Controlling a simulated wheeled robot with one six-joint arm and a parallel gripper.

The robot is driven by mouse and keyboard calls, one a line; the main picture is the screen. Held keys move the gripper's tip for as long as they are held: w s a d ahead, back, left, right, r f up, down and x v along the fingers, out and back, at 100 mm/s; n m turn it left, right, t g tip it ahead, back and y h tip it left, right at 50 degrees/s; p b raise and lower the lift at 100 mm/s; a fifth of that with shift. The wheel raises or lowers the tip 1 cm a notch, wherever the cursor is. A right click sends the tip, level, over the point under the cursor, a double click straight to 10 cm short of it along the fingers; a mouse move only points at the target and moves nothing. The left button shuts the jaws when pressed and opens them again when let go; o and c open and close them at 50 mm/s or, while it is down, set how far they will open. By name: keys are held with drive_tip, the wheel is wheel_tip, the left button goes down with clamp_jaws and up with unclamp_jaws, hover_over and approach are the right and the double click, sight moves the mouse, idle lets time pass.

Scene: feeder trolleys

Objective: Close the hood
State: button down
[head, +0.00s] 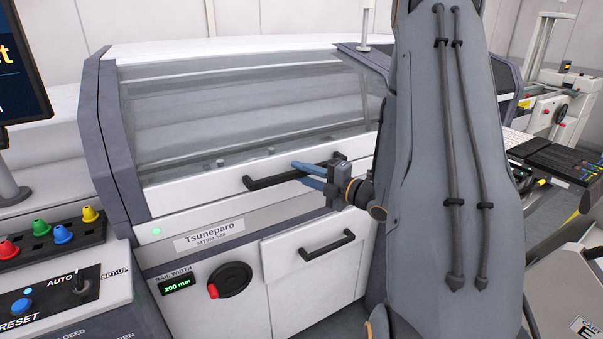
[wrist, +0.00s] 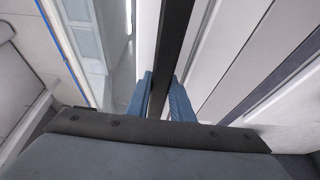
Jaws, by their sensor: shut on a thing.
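The hood (head: 250,110) of the white Tsuneparo machine has a large clear window and a white lower edge. It looks lowered, with its lower edge close above the machine's front panel; I cannot tell whether it is fully seated. A black bar handle (head: 272,180) runs along that lower edge. My gripper (head: 308,175) has its blue fingers around the handle, one above and one below. In the wrist view the black handle (wrist: 174,50) passes between the two blue fingers (wrist: 160,95), which are shut on it.
Below are a drawer with a black handle (head: 328,243), a rail-width knob (head: 231,280) and a green display (head: 178,284). A control panel with a blue reset button (head: 21,305) and several coloured nozzles stand at left. A monitor (head: 20,70) is at upper left. Feeder equipment (head: 560,115) stands at right.

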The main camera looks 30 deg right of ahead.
drive_tip(key=s+r+g+p, duration=0.1)
drive_tip(key=s+r+p, duration=0.2)
drive_tip(key=r+p, duration=0.2)
wheel_tip(320, 180, up, 2)
drive_tip(key=shift+s+r+m+p, duration=0.15)
drive_tip(key=shift+s+m+p, duration=0.15)
drive_tip(key=shift+s+p, duration=0.1)
drive_tip(key=shift+d, duration=0.1)
drive_tip(key=c, duration=1.6)
unclamp_jaws()
drive_tip(key=shift+o, duration=0.2)
drive_tip(key=shift+s, duration=0.1)
drive_tip(key=b+v, duration=0.2)
drive_tip(key=v, duration=0.5)
drive_tip(key=shift+s, duration=0.3)
drive_tip(key=shift+d+r, duration=0.1)
